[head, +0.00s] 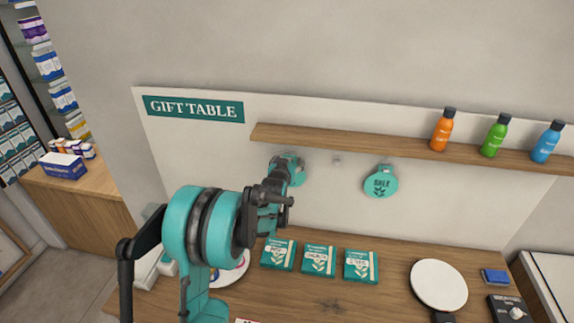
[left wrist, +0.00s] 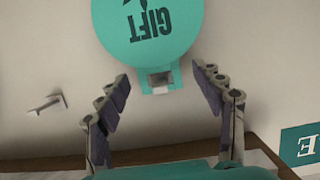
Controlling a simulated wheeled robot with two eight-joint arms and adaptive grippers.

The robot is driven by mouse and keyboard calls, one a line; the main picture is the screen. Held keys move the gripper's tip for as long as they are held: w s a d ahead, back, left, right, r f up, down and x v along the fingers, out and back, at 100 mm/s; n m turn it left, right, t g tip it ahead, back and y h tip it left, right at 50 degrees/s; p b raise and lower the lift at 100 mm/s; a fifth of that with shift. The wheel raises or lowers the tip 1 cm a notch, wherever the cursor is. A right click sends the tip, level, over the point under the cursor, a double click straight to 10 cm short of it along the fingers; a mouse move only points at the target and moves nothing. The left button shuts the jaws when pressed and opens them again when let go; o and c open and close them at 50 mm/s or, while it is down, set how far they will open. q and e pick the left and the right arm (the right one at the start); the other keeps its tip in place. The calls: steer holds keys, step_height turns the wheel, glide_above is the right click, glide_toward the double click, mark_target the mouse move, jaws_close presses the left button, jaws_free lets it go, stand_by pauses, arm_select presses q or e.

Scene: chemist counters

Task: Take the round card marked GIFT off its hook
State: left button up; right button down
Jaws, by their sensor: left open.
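The round teal GIFT card (left wrist: 150,32) hangs against the white wall panel in the left wrist view, its lettering upside down there. Its narrow tab with a pale slot or hook end (left wrist: 160,80) lies between my left gripper's fingertips (left wrist: 161,78). The fingers are open, with a gap on each side of the tab. In the head view my left gripper (head: 284,168) reaches up under the wooden shelf and hides most of the card, leaving a teal edge (head: 299,178). My right gripper is not in view.
A teal SALE card (head: 380,183) hangs to the right, beyond a bare hook (head: 336,160). A shelf (head: 350,143) with orange, green and blue bottles runs above. Below, the counter (head: 330,300) holds several teal packets and a white round-headed object (head: 438,285).

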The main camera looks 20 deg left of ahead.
arm_select(q)
steer(key=shift+w, duration=0.2)
steer(key=c, duration=1.2)
steer(key=shift+r, duration=0.1)
steer(key=shift+r, duration=0.25)
steer(key=shift+s, duration=0.1)
stand_by(0.3)
steer(key=shift+s+d+b, duration=0.2)
steer(key=shift+s+d, duration=0.05)
steer(key=shift+s, duration=0.75)
steer(key=shift+s+d+b, duration=0.2)
steer(key=shift+s+d, duration=0.05)
steer(key=shift+s, duration=0.85)
